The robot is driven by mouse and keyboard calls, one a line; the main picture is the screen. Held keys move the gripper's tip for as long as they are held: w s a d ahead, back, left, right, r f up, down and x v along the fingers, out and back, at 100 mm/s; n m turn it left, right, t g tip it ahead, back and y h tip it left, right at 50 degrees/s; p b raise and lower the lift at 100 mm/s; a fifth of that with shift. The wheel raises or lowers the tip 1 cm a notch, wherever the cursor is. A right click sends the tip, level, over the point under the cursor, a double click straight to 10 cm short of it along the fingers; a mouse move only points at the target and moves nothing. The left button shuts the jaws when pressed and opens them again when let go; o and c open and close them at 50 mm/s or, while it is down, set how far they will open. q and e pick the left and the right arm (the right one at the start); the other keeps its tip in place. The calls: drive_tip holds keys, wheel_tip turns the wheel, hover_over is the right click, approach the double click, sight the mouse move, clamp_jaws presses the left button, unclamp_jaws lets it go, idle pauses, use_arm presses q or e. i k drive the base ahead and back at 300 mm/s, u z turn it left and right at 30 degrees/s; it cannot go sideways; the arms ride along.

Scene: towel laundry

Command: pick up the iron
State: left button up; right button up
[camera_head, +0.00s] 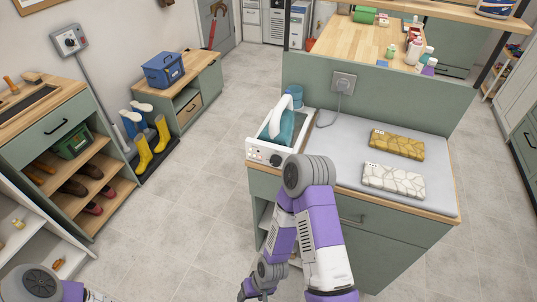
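The iron (286,122), teal with a white handle, sits in a white holder (264,153) with a dial on its front, at the left end of the counter. My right arm rises in front of the counter and bends down. Its gripper (256,293) hangs low at the bottom edge, partly cut off, well below and apart from the iron; I cannot tell its opening. Part of my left arm shows at the bottom left, and its gripper is out of view.
A grey ironing surface (345,170) on the counter holds a yellow patterned folded towel (397,144) and a white patterned one (394,181). A socket with a cord (343,83) is on the panel behind. Floor between is clear.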

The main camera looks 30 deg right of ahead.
sight(280, 129)
drive_tip(key=z, duration=1.75)
drive_tip(key=k, duration=0.5)
drive_tip(key=u, duration=1.7)
drive_tip(key=i, duration=1.25)
drive_tip(key=z, duration=0.85)
